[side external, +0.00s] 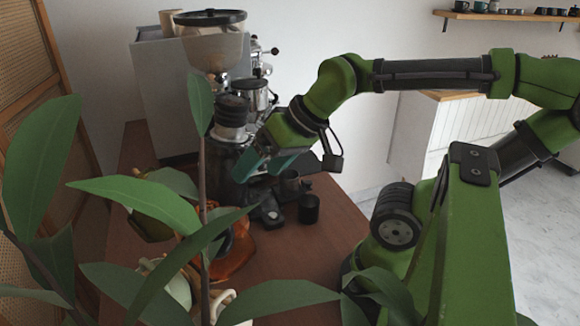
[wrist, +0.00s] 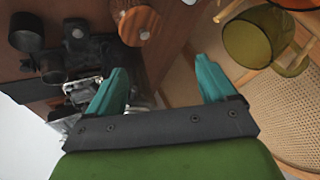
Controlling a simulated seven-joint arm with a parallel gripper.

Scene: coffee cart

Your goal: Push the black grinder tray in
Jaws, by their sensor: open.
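The coffee grinder (side external: 213,45) stands at the back left of the wooden counter, its lower body partly hidden by my gripper and plant leaves. A low black part that looks like the grinder tray (side external: 267,214) sticks out at its foot over the counter. In the wrist view a black flat part, likely the same tray (wrist: 80,38), lies at the upper left. My gripper (side external: 258,168) is open and empty, in front of the grinder body and above the tray. In the wrist view its two teal fingers (wrist: 163,75) are wide apart. I cannot see it touching anything.
Large leaves (side external: 150,203) cover the left foreground. The counter's right front (side external: 330,245) is clear.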

